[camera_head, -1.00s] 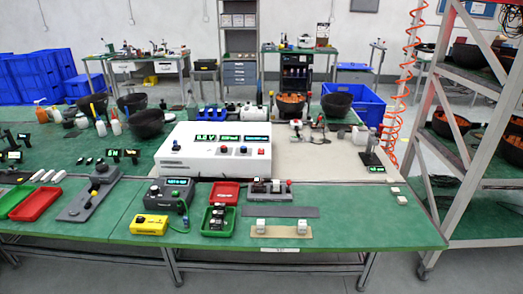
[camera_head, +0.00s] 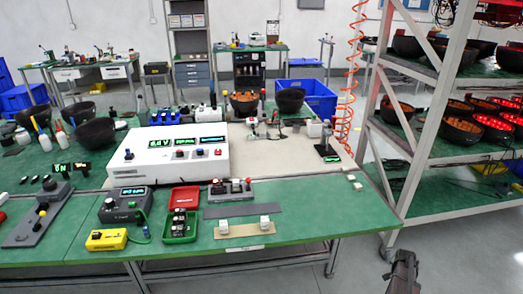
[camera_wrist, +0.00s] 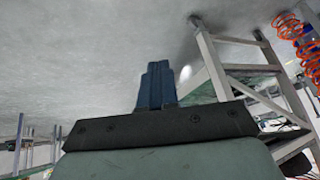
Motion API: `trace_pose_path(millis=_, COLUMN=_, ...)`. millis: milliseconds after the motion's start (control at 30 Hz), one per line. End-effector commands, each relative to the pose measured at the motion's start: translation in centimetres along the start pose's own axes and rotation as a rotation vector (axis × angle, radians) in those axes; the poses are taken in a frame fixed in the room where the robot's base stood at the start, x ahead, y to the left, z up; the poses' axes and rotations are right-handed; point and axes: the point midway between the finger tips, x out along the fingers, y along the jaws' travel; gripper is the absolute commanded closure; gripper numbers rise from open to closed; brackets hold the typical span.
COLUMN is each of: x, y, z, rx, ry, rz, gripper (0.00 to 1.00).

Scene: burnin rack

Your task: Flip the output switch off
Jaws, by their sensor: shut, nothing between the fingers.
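A white bench power supply (camera_head: 165,168) with lit green displays and a few coloured knobs or buttons on its front stands on the green workbench. A smaller dark grey unit (camera_head: 125,207) with a lit display stands in front of it, to the left. I cannot tell which small control is the output switch. My gripper (camera_head: 404,262) shows at the bottom right of the head view, over the floor and well clear of the bench. In the wrist view my gripper's dark blue fingers (camera_wrist: 157,84) are together and empty, with only grey surface behind them.
A metal rack (camera_head: 384,120) with bowls, some glowing red, stands right of the bench. An orange coiled hose (camera_head: 347,90) hangs by it. Green and red trays, a yellow device (camera_head: 106,239) and white blocks lie along the bench front.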

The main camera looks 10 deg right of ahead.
Motion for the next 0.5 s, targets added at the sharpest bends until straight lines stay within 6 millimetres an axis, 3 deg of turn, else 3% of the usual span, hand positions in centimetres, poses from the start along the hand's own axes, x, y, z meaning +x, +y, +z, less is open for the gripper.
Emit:
trace_pose_path(millis=33, x=0.0, y=-0.1, z=-2.4, rx=0.026, ry=0.036, rz=-0.013, gripper=1.00)
trace_pose_path(millis=100, x=-0.3, y=-0.6, z=-5.1, rx=0.060, ry=0.085, rz=-0.038, gripper=1.00)
trace_pose_path(millis=500, x=-4.8, y=-6.8, z=-18.4, rx=0.230, ry=0.345, rz=-0.242, gripper=1.00)
